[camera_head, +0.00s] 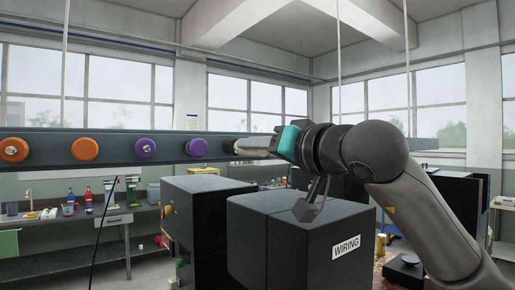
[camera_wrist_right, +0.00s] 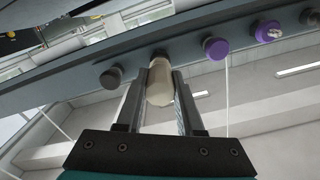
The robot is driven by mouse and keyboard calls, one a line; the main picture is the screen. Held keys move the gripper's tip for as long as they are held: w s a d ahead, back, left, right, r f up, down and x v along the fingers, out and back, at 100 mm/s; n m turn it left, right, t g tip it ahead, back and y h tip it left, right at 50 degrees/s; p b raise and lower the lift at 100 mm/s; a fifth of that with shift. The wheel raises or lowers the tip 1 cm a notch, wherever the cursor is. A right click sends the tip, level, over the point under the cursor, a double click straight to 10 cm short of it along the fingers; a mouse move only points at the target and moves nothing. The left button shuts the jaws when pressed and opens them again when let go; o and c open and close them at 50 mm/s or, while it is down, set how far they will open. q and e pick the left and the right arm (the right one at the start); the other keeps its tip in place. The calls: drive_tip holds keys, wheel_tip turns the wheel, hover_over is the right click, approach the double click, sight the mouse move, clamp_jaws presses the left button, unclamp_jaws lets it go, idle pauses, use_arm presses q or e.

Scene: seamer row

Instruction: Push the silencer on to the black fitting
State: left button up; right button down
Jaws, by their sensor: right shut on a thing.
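The silencer (camera_wrist_right: 160,88) is a pale cream cylinder in the right wrist view. My right gripper (camera_wrist_right: 161,74) is shut on it, one finger on each side. Its far end points at the rail, where a dark fitting (camera_wrist_right: 160,54) shows just beyond it. I cannot tell whether the two touch. In the head view my right gripper (camera_head: 242,147) is at the rail, right of the purple knobs, and largely hides the silencer and the fitting. My left gripper is not in view.
A long dark rail (camera_head: 60,143) carries orange knobs (camera_head: 85,148) and purple knobs (camera_head: 145,148). Another dark fitting (camera_wrist_right: 112,77) is beside the silencer in the wrist view. Black cabinets, one labelled WIRING (camera_head: 346,246), stand below my right arm. A cluttered bench (camera_head: 80,222) stands at left.

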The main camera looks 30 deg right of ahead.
drive_tip(key=shift+w, duration=0.45)
drive_tip(key=shift+c, duration=2.3)
unclamp_jaws()
drive_tip(key=s+d+b, duration=0.1)
drive_tip(key=s+b, duration=0.4)
drive_tip(key=s, duration=1)
drive_tip(key=shift+s, duration=0.15)
